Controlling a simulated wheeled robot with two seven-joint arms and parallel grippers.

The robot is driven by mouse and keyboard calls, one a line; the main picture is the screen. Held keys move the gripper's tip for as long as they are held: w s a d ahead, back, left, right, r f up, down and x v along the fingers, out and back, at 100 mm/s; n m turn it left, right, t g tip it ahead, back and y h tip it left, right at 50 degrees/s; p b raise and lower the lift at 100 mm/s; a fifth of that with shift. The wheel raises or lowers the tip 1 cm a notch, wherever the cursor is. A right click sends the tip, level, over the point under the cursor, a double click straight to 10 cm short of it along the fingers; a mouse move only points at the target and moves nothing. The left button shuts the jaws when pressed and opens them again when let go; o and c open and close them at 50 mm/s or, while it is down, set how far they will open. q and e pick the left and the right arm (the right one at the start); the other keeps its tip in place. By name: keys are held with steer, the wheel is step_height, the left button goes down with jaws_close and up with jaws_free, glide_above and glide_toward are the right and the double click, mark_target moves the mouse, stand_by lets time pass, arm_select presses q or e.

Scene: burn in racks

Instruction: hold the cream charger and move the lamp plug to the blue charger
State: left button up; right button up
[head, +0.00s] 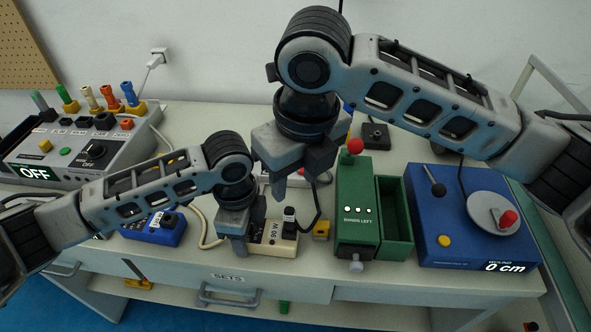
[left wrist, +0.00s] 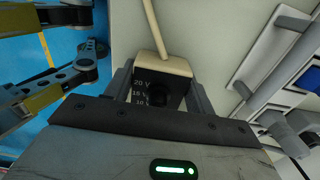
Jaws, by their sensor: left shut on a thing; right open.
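The cream charger (head: 284,248), marked 90 W, lies near the front edge of the bench. My left gripper (head: 234,243) is shut on its left end. In the left wrist view the charger (left wrist: 163,64) sits between the two fingers, its dark face marked with voltages. A small dark plug with a pale band (head: 289,215), apparently the lamp plug, stands upright at the charger's right end, with a black cable beside it. The blue charger (head: 153,232) lies to the left, partly behind my left arm. My right gripper (head: 294,172) is open and empty above and behind the cream charger.
A green box (head: 357,215) with an open tray and a blue winder unit (head: 470,235) stand to the right. A grey panel with colored plugs (head: 85,145) stands at the left. A small yellow block (head: 321,231) lies right of the cream charger.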

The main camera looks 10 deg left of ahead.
mark_target(290, 210)
steer(key=f, duration=0.7)
steer(key=w+a+f, duration=0.1)
steer(key=f, duration=0.3)
steer(key=shift+w+a+f, duration=0.1)
jaws_close()
